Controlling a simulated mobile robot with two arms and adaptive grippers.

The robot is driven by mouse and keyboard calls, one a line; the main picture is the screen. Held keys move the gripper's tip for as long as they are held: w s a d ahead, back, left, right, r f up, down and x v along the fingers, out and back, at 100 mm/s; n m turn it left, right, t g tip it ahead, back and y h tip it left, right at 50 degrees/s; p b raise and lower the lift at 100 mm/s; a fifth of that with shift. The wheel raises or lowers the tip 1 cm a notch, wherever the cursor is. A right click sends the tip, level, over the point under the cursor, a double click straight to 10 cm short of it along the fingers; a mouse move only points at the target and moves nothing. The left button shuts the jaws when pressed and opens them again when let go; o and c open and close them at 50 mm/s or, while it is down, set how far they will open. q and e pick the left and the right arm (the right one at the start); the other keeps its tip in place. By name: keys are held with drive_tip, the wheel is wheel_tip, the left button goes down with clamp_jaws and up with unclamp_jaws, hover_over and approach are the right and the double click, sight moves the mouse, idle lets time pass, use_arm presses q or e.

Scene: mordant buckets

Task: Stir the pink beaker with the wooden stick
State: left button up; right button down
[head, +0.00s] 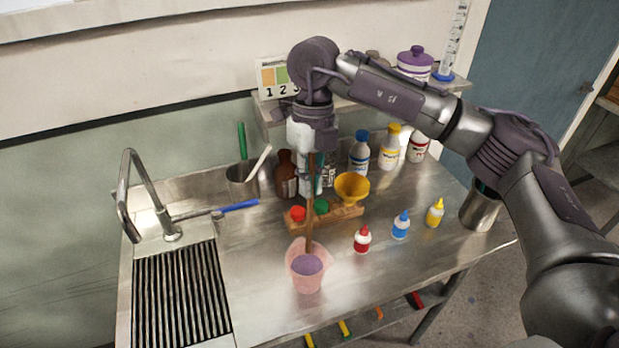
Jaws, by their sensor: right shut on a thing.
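A pink translucent beaker (306,283) stands on the steel counter and holds a purple liquid. My right gripper (312,152) points down above the beaker, shut on the wooden stick (310,205). The stick hangs nearly upright. Its lower end reaches into the beaker's mouth, against the purple liquid as seen from here; whether it touches the bottom cannot be told. The fingertips are partly lost against the bottles behind them. My left gripper is not in view.
A wooden rack (345,214) with red and green caps and a yellow funnel (352,187) stands behind the beaker. Small red (362,240), blue (400,226) and yellow (435,213) bottles stand to its right. A faucet (150,195) and drain grid are left. The counter front-left of the beaker is clear.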

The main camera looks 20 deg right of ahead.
sight(308, 221)
drive_tip(key=shift+s+a+f+b, duration=0.15)
drive_tip(key=shift+s+f+b, duration=0.1)
drive_tip(key=shift+f+b, duration=1)
drive_tip(key=shift+s+a+f+b, duration=0.1)
drive_tip(key=shift+s+f+b, duration=0.2)
drive_tip(key=shift+f+b, duration=0.95)
drive_tip(key=shift+s+a+f+b, duration=0.2)
drive_tip(key=shift+f+b, duration=0.45)
drive_tip(key=shift+f, duration=1.2)
